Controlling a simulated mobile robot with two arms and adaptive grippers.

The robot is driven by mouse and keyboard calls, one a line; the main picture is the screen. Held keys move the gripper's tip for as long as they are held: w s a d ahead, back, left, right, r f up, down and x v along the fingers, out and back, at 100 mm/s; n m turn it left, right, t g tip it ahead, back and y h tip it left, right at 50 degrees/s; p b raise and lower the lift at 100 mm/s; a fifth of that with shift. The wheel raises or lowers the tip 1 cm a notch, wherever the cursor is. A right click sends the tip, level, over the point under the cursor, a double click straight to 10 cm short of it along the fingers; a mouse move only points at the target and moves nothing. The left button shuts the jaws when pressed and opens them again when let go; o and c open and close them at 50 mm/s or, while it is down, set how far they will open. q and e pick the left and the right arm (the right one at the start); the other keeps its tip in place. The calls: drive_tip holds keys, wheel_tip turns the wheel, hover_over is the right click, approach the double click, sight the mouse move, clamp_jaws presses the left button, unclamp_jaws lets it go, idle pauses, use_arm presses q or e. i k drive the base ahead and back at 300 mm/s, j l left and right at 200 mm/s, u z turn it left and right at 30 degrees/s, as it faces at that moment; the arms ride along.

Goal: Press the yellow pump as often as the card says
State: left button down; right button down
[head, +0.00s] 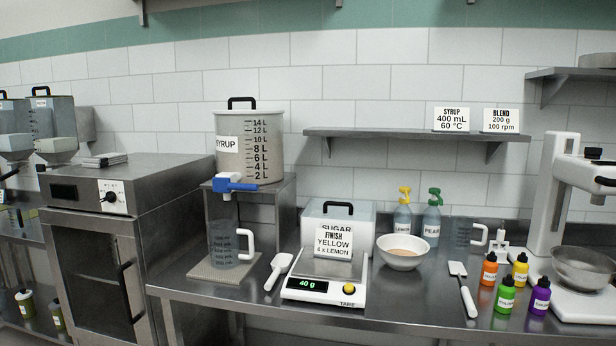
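The yellow pump (405,191) tops a clear bottle labelled LEMON (402,221), standing upright at the back of the counter below the shelf. A green pump (434,193) tops a similar bottle labelled PEAR (432,225) just to its right. The card (334,242) reads "FINISH YELLOW 4 x LEMON" and stands behind the scale, in front of the sugar box. A white bowl (403,258) with tan contents stands in front of the LEMON bottle and hides its lower part. Neither of my grippers is in view.
The scale (325,287) reads 40 g. Several small colour bottles (506,294) and a stand mixer (560,220) are at right. A shelf (400,136) overhangs the pumps.

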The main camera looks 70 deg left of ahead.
sight(406, 191)
drive_tip(key=u, duration=2.1)
